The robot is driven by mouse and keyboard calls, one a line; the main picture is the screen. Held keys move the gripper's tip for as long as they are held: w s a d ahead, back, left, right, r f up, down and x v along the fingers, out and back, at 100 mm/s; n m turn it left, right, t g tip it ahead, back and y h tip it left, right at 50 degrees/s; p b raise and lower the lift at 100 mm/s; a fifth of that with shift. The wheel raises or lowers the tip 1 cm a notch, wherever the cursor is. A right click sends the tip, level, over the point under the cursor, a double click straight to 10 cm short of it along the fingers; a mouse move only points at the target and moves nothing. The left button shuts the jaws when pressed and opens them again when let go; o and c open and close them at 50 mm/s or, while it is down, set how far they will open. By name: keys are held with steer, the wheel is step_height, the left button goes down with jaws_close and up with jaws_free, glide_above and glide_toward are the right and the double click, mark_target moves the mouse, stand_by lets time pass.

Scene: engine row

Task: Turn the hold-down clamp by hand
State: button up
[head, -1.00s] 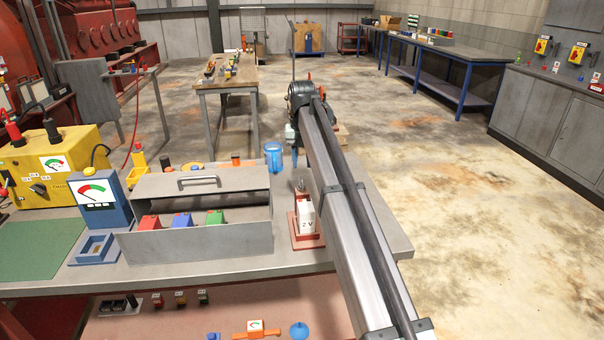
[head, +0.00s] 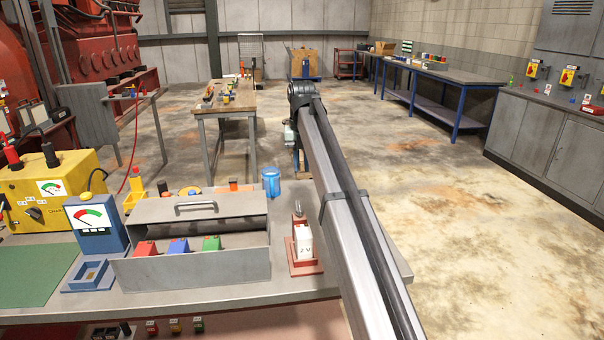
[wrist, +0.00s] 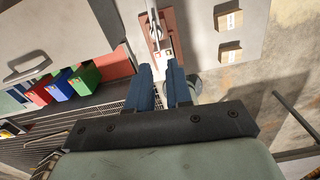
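In the head view, a red stand (head: 305,268) near the bench's right end holds a white cell (head: 304,243) marked 2 V. A small metal clamp (head: 299,211) stands above the cell. In the wrist view the red stand (wrist: 183,22) is at the top, with metal clamp parts (wrist: 155,32) and the white cell's top (wrist: 164,53) just beyond my fingertips. My gripper (wrist: 160,68) has two blue fingers with an empty gap between them. They look apart from the clamp. In the head view my arm hides most of the gripper.
A grey lidded box (head: 190,268) with red, blue and green blocks stands left of the stand. A blue cup (head: 271,182) is behind. A blue meter (head: 97,228) and yellow charger (head: 45,190) are further left. Open floor lies to the right.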

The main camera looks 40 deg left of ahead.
mark_target(299, 206)
steer(key=shift+m, duration=0.6)
steer(key=w+d+f, duration=0.1)
steer(key=w+d, duration=0.1)
steer(key=w+d+f, duration=0.1)
steer(key=w+d, duration=0.1)
steer(key=d, duration=0.1)
steer(key=w+d+f, duration=0.1)
steer(key=w+d, duration=0.1)
steer(key=d, duration=0.1)
steer(key=shift+w+f, duration=0.3)
steer(key=shift+w, duration=0.05)
jaws_close()
steer(key=w+d+f+m+g+y, duration=0.1)
steer(key=w+d+f+m+y, duration=0.1)
steer(key=d+f+m+y, duration=0.45)
steer(key=a+r+m, duration=0.1)
steer(key=a+m, duration=0.3)
steer(key=m, duration=0.9)
steer(key=a+r+m, duration=0.1)
steer(key=a+m, duration=0.2)
steer(key=m, duration=1.1)
steer(key=s+a+f, duration=0.2)
steer(key=a+f, duration=0.6)
steer(key=a, duration=0.1)
steer(key=shift+t+y, duration=0.4)
steer(key=shift+y, duration=0.05)
